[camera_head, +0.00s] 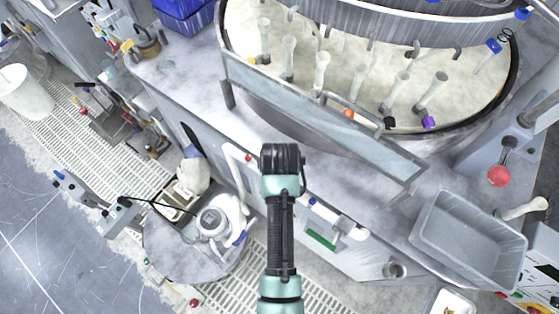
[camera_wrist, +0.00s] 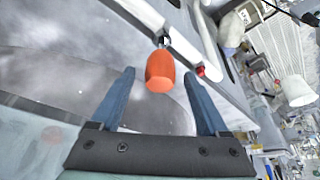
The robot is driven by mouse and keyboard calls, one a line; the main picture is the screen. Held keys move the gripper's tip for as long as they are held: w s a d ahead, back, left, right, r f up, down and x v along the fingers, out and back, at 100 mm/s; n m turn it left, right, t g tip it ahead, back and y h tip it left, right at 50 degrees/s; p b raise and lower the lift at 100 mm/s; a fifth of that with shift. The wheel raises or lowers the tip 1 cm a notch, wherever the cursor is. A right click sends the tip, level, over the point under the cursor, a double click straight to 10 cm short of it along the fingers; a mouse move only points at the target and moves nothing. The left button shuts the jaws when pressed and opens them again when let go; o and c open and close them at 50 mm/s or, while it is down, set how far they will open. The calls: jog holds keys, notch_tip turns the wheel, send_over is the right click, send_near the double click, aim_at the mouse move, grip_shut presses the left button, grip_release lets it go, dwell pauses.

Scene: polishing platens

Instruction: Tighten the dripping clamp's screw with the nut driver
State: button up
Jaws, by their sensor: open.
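My gripper (camera_wrist: 160,76) shows in the wrist view with its two blue fingers spread and nothing gripped. An orange, rounded handle-like thing (camera_wrist: 160,68) appears between the fingertips, apart from both; it may be the nut driver's handle. In the head view my dark wrist (camera_head: 282,158) is over the platen machine's front edge and hides the fingers and this thing. A white pipe (camera_head: 340,219) runs along the machine's front. I cannot make out the dripping clamp or its screw.
The round basin (camera_head: 240,30) with several pale upright posts lies beyond a metal splash rail (camera_head: 320,115). A grey bin (camera_head: 470,238) and a red-knobbed lever (camera_head: 499,176) are at right. A round table (camera_head: 190,262) with equipment stands at lower left. Grated floor (camera_head: 60,125) lies left.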

jog(key=b+v, duration=0.2)
jog(key=v, duration=0.9)
jog(key=shift+s+r, duration=0.2)
jog(key=shift+r, duration=0.1)
